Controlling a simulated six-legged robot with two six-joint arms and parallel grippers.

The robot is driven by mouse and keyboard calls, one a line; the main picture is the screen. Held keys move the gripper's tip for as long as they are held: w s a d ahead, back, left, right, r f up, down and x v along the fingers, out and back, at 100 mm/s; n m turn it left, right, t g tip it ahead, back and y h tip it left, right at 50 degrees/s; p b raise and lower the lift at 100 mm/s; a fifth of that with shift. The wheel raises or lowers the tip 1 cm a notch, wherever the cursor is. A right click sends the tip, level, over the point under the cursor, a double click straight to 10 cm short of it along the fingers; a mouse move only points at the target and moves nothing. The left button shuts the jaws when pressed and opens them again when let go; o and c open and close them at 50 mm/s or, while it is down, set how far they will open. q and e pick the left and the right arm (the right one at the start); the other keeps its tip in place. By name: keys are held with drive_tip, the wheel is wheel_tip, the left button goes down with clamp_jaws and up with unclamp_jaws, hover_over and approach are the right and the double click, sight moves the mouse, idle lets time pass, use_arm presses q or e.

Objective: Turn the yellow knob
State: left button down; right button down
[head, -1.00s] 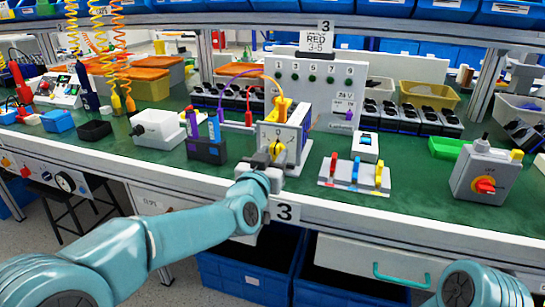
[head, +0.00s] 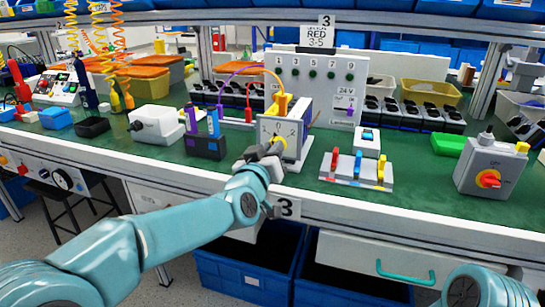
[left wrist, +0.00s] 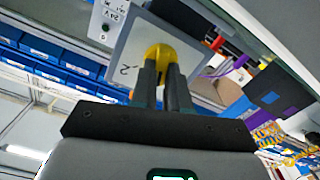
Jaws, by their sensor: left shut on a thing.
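The yellow knob (head: 280,143) sits on the pale front face of an upright switch box (head: 268,127) at the middle of the bench. My left gripper (head: 270,152) reaches it from the front and partly covers it in the head view. In the left wrist view the knob (left wrist: 160,53) shows between the tips of the dark fingers of my left gripper (left wrist: 161,72), which are shut on it. The box face looks strongly tilted in that view, with dark marks beside the knob. My right gripper is out of view.
A board with coloured levers (head: 355,171) and a grey box with a red knob (head: 488,179) stand to the right. A tall panel (head: 317,90) is behind. Green bench surface is clear between them.

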use_arm(q)
drive_tip(key=n+b, duration=0.1)
drive_tip(key=n, duration=0.1)
drive_tip(key=n+b, duration=0.1)
drive_tip(key=shift+f+n, duration=0.2)
drive_tip(key=shift+n, duration=0.2)
drive_tip(key=shift+a+r+n+b, duration=0.1)
drive_tip(key=shift+n+b, duration=0.35)
drive_tip(key=shift+n, duration=0.45)
drive_tip(key=c, duration=1.1)
unclamp_jaws()
drive_tip(key=p+v, duration=0.1)
drive_tip(key=v, duration=1.5)
drive_tip(key=shift+s+r, duration=0.1)
drive_tip(key=shift+s, duration=0.05)
